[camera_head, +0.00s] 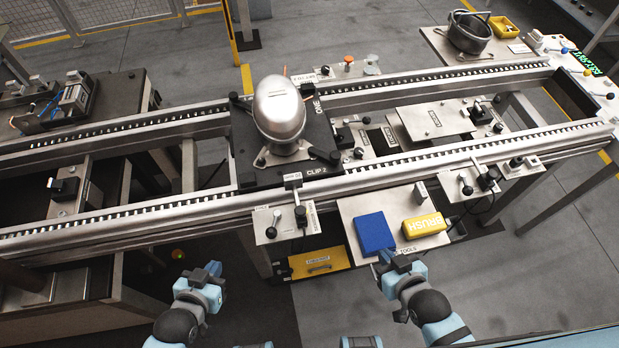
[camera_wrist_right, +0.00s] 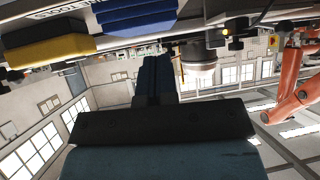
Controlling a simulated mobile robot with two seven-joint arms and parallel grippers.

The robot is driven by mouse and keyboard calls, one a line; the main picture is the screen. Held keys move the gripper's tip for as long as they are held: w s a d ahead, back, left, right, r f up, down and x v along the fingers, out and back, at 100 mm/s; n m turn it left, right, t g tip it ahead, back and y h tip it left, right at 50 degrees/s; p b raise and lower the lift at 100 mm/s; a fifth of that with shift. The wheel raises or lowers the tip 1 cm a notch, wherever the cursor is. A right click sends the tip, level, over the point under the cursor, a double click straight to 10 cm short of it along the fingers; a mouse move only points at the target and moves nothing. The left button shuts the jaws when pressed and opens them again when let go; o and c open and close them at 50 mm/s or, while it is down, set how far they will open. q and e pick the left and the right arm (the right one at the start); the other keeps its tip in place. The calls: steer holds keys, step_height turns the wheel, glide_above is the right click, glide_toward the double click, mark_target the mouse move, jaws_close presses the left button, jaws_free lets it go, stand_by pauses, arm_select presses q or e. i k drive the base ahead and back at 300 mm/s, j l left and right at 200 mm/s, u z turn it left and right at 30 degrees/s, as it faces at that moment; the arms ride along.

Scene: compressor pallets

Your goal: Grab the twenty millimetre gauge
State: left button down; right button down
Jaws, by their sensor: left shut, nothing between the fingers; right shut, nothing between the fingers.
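No label readable as a twenty millimetre gauge shows. A small grey metal block (camera_head: 420,190) stands at the back of the grey TOOLS tray (camera_head: 365,205); I cannot tell if it is the gauge. The tray also holds a blue block (camera_head: 375,233) and a yellow BRUSH block (camera_head: 425,226). The wrist view shows the blue block (camera_wrist_right: 135,14) and the yellow block (camera_wrist_right: 50,48) too. My right gripper (camera_head: 388,262) is shut and empty just in front of the tray, apart from these things. My left gripper (camera_head: 207,274) is shut and empty, left of the yellow drawer.
A silver compressor (camera_head: 279,112) stands on a dark pallet (camera_head: 245,165) on the roller conveyor. A lever station (camera_head: 285,222) sits left of the tray. The yellow drawer (camera_head: 320,261) is below. A grey pot (camera_head: 468,32) and yellow bin (camera_head: 504,26) stand at the back right.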

mark_target(295, 179)
steer(key=j+z, duration=0.4)
steer(key=j, duration=1.05)
steer(key=k, duration=0.05)
